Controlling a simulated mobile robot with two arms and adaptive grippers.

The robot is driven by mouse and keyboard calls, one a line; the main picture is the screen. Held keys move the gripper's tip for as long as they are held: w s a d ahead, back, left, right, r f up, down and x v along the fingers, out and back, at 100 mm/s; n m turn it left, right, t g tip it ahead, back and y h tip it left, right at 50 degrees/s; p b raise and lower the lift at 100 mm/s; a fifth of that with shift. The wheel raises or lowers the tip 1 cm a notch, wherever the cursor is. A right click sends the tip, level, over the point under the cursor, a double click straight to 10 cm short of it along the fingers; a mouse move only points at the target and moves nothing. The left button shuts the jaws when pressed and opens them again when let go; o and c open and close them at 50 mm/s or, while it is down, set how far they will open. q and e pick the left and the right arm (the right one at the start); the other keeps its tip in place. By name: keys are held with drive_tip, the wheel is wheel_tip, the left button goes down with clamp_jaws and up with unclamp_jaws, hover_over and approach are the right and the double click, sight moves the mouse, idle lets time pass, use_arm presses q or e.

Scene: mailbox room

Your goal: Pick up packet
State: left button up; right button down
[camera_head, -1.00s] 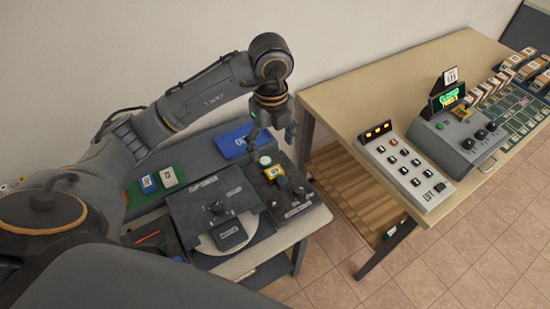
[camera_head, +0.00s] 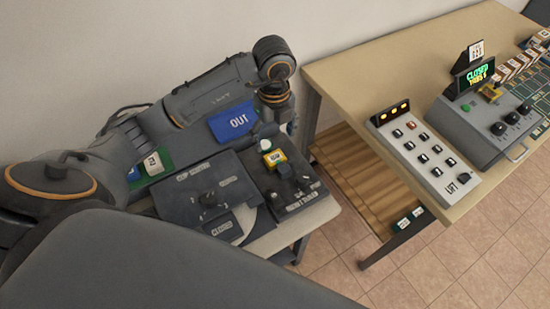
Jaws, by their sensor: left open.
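No item is clearly marked as the packet. A small yellow block with a white label (camera_head: 273,158) sits on the dark console at the right of the low table. A white item with dark figures (camera_head: 153,163) lies on a green surface, partly hidden by my left arm. Small green-and-white items (camera_head: 409,218) lie on the slatted lower shelf. My left gripper (camera_head: 278,128) is open, pointing down above the back of the dark console, near the yellow block. Its fingertips are small and hard to make out. My right gripper is out of view.
A blue OUT tray (camera_head: 233,122) lies against the wall. A dark panel marked CLOSED (camera_head: 209,197) is left of the console. The taller wooden table (camera_head: 400,68) at right carries a button box (camera_head: 424,158) and a grey machine with a lit sign (camera_head: 488,118).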

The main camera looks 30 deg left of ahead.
sight(275, 157)
use_arm(q)
wheel_tip(275, 157, down, 3)
drive_tip(key=shift+f, duration=0.1)
wheel_tip(275, 157, down, 5)
drive_tip(key=shift+s+d+r+p, duration=0.1)
drive_tip(key=shift+d+r+p, duration=0.05)
drive_tip(key=shift+p, duration=0.95)
drive_tip(key=shift+f, duration=0.3)
drive_tip(key=c, duration=1.4)
drive_tip(key=shift+o, duration=0.2)
drive_tip(key=shift+r, duration=0.1)
